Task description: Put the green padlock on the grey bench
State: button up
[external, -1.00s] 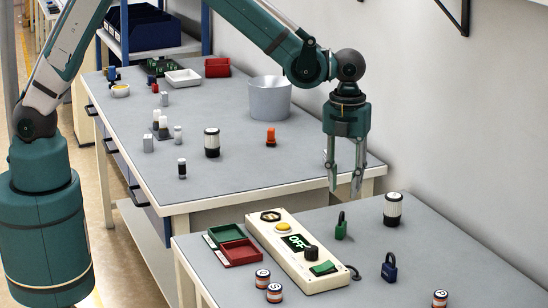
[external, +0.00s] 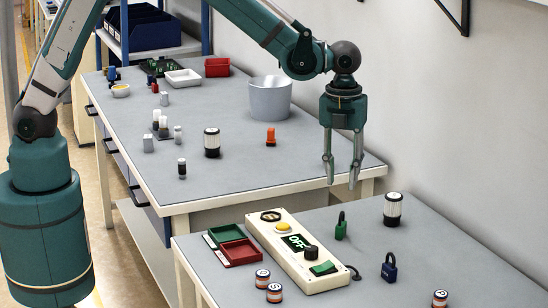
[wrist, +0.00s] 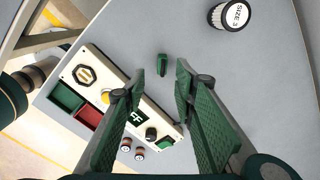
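The green padlock (external: 341,227) stands upright on the near grey-topped bench (external: 440,250), between a control box and a white-and-black cylinder. It also shows in the wrist view (wrist: 163,64), just beyond the fingertips. My gripper (external: 341,182) points down above and behind the padlock, apart from it. Its two fingers are spread with nothing between them, as the wrist view also shows (wrist: 160,78). A second grey-topped bench (external: 240,182) stands farther back to the left. I cannot tell from the pictures which of the two is the named bench.
The control box (external: 297,250) lies left of the padlock, with red and green trays (external: 238,252) beside it. A blue padlock (external: 389,267), the cylinder (external: 393,209) and small striped cylinders stand around. The far bench holds a grey bucket (external: 269,101) and an orange piece (external: 270,137).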

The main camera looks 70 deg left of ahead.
jog(key=s+a+r+n+t, duration=0.2)
jog(key=s+a+r+n, duration=0.4)
jog(key=a+r, duration=0.4)
jog(key=s+a+r+n+t, duration=0.1)
jog(key=s+a+r+n, duration=0.6)
jog(key=a, duration=0.4)
jog(key=s+a+r+n+t, duration=0.2)
jog(key=s+a+n+t, duration=0.2)
jog(key=s+a+n, duration=0.9)
jog(key=s+a, duration=0.2)
jog(key=s, duration=0.4)
jog(key=shift+s, duration=0.15)
